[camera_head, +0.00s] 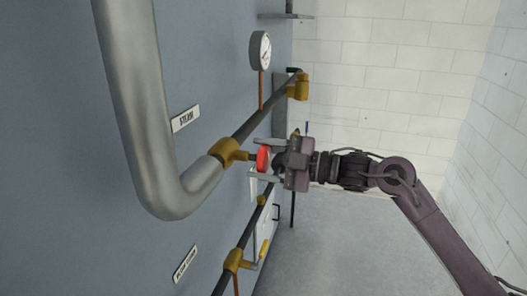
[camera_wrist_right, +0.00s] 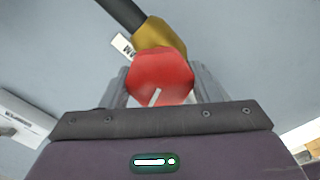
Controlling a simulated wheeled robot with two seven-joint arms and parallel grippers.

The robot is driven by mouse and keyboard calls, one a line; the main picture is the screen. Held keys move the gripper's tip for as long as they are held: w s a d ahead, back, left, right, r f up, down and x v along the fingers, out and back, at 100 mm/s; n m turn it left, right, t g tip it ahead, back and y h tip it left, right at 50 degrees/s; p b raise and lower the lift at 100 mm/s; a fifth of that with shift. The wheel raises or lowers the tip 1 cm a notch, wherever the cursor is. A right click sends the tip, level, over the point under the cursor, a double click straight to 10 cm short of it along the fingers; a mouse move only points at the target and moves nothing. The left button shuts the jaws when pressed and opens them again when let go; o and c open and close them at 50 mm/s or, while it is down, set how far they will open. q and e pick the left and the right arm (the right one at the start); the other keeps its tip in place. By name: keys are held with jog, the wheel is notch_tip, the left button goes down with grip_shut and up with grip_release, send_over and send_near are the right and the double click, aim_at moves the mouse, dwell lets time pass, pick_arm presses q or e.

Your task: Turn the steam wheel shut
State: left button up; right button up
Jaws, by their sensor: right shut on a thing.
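The red steam wheel (camera_head: 263,159) sits on a brass valve (camera_head: 229,152) on the dark pipe beside the STEAM label (camera_head: 185,119). In the right wrist view the red wheel (camera_wrist_right: 160,76) lies between my fingers, with a pale mark on its face and the brass valve body (camera_wrist_right: 158,36) behind it. My right gripper (camera_head: 262,160) reaches in from the right, with one finger on each side of the wheel, and is shut on it. It also shows in the right wrist view (camera_wrist_right: 160,88). My left gripper is in neither view.
A thick grey pipe (camera_head: 150,120) bends in front of the blue-grey panel at left. A gauge (camera_head: 260,50) stands above the pipe. A second brass valve (camera_head: 234,260) with a yellow lever (camera_head: 264,249) is below. Open floor (camera_head: 350,240) lies at lower right.

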aim_at(269, 161)
jog(key=m+p, duration=0.3)
jog(key=m, duration=0.1)
jog(key=shift+w+m, duration=0.1)
jog(key=shift+m, duration=0.2)
dwell(0.5)
jog(key=o, duration=1)
jog(key=b+v, duration=0.2)
jog(key=v, duration=0.5)
jog(key=shift+f+b, duration=0.1)
jog(key=shift+b, duration=0.3)
jog(key=shift+d, duration=0.45)
